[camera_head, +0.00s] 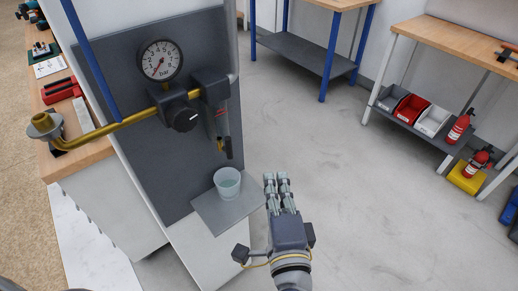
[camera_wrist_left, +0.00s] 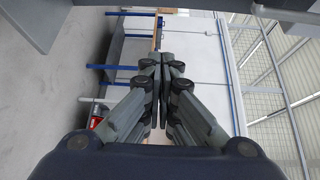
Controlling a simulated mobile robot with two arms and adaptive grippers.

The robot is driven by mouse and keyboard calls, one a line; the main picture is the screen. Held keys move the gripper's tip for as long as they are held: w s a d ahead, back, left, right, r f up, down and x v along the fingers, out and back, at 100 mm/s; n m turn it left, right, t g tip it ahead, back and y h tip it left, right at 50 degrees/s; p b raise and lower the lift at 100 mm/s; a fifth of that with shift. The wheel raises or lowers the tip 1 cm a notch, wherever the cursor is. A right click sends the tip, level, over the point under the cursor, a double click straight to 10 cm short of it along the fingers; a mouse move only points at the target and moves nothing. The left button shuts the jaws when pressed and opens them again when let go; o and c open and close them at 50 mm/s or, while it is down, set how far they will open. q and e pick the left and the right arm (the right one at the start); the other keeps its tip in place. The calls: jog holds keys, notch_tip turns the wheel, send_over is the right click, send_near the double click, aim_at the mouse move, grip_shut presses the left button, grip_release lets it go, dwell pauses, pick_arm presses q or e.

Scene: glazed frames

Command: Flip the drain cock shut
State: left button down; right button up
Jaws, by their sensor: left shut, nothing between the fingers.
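The drain cock (camera_head: 220,145) is a small brass-coloured part low on the clear filter bowl (camera_head: 221,121), which hangs under a dark block at the right of the grey panel (camera_head: 188,185). Its lever position is too small to tell. My left gripper (camera_head: 277,178) is shut and empty, right of and below the cock, apart from it, just beyond the shelf's right edge. Its closed fingers also show in the left wrist view (camera_wrist_left: 160,62), where I cannot make out the cock. My right gripper is not in view.
A clear cup (camera_head: 228,184) stands on a small grey shelf (camera_head: 213,214) below the bowl. A pressure gauge (camera_head: 160,60), black knob (camera_head: 186,121) and brass pipe (camera_head: 105,130) sit to the left. The floor (camera_head: 310,140) to the right is clear.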

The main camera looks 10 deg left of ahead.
aim_at(227, 146)
pick_arm(q)
jog(key=r, duration=0.2)
jog(key=s+a+r+n+y, duration=0.1)
jog(key=w+a+p, duration=0.4)
jog(key=w+a, duration=0.2)
jog(key=shift+w+a+f+p, duration=0.15)
jog(key=shift+w+a+p, duration=0.15)
jog(key=shift+w+a, duration=0.1)
dwell(0.4)
